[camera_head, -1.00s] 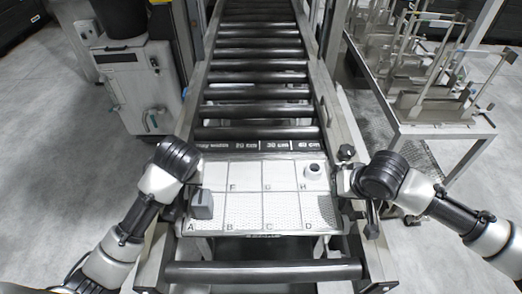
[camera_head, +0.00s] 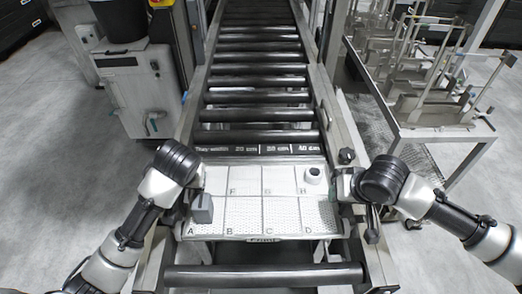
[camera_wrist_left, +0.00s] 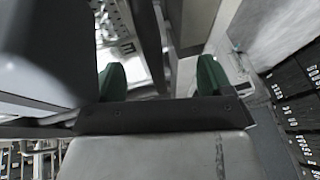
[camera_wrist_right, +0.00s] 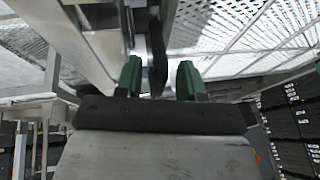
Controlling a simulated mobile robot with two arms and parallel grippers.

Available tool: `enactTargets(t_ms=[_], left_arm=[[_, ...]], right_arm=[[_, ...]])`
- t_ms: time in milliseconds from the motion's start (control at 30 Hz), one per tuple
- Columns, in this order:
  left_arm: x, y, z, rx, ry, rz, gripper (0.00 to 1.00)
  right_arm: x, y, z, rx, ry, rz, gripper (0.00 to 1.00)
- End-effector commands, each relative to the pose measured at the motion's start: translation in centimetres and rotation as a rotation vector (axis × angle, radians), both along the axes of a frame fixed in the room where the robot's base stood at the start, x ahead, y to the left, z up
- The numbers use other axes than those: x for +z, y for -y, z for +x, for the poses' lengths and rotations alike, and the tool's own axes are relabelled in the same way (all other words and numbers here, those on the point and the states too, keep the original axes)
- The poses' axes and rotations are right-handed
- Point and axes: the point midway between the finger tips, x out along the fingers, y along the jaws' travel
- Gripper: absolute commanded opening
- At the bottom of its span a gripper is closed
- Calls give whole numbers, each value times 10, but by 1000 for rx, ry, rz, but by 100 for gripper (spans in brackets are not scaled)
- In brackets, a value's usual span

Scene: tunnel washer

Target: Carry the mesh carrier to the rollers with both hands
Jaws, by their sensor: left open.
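The mesh carrier (camera_head: 243,211) is a pale, perforated tray with lettered cells, at the near end of the roller conveyor. A grey block (camera_head: 202,209) stands on cell A, and a white cup-like piece (camera_head: 312,175) stands at cell H. My left gripper (camera_head: 194,187) is at the carrier's left side; its green fingertips (camera_wrist_left: 160,78) are wide apart. My right gripper (camera_head: 344,184) is at the right side. Its fingertips (camera_wrist_right: 159,80) stand closer together, with a dark upright bar (camera_wrist_right: 157,55) in line between them; contact is unclear. The left fingers are largely hidden in the head view.
The dark rollers (camera_head: 258,98) run away beyond a black strip (camera_head: 260,150) with centimetre markings. A front roller (camera_head: 265,276) lies nearest me. Side rails flank the conveyor. A grey cabinet (camera_head: 142,90) stands at left, and a table (camera_head: 440,131) with metal racks at right.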

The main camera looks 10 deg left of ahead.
Motion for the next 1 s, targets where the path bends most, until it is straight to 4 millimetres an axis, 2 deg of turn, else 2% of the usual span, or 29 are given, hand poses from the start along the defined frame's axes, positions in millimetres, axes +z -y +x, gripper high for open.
enactTargets(t_ms=[167,333,467,700,833,1000], left_arm=[[18,0,1,0,5,-1,81],[56,0,1,-1,9,0,81],[68,3,6,-20,29,7,81],[76,-3,1,1,4,8,81],[91,0,0,2,3,-1,81],[99,-1,0,3,1,0,81]], right_arm=[[0,0,0,0,0,0,39],[0,0,0,0,0,0,39],[0,0,0,0,0,0,39],[0,0,0,0,0,0,39],[0,0,0,0,0,0,39],[4,1,-1,0,1,0,39]])
